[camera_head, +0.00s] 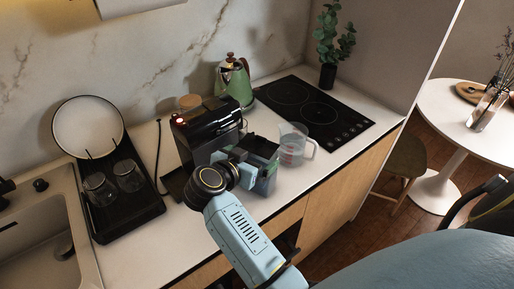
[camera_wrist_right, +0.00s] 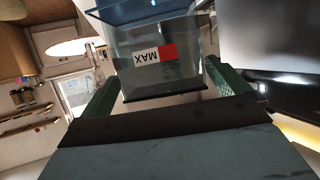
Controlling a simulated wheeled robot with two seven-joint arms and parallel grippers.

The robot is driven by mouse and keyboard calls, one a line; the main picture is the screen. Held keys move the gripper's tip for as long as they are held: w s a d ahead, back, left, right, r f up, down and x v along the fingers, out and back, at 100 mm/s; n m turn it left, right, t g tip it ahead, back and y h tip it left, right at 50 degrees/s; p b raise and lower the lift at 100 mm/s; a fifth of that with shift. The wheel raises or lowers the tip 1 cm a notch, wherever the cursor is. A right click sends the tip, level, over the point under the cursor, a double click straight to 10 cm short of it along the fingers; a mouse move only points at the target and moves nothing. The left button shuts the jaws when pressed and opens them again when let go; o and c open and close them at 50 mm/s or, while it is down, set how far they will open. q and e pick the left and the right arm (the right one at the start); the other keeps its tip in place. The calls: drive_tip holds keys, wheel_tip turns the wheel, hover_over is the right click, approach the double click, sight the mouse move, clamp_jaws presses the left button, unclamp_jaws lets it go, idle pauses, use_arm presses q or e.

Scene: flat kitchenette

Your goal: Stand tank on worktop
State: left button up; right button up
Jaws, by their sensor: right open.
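The tank (camera_wrist_right: 150,72) is a clear, smoky box with a red and white MAX label, which reads upside down in the right wrist view. In the head view the tank (camera_head: 266,172) is at the right side of the black coffee machine, partly hidden by my right arm. My right gripper (camera_wrist_right: 160,92) is open, with its green fingers on either side of the tank. I cannot tell whether they touch it. The worktop (camera_head: 330,160) is pale and runs along the wall. My left gripper is not in view.
The coffee machine (camera_head: 205,128) stands just left of the tank. A clear jug (camera_head: 293,146) is close on the right, with a black hob (camera_head: 318,112) beyond. A green kettle (camera_head: 235,82) stands behind. A black tray (camera_head: 130,210) with glasses is at left, beside the sink (camera_head: 40,240).

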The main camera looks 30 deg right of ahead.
drive_tip(key=p+v, duration=0.4)
drive_tip(key=v, duration=0.4)
drive_tip(key=shift+s+a+p, duration=0.15)
drive_tip(key=shift+a+p, duration=0.1)
drive_tip(key=shift+p, duration=0.15)
drive_tip(key=shift+r, duration=0.1)
idle(0.5)
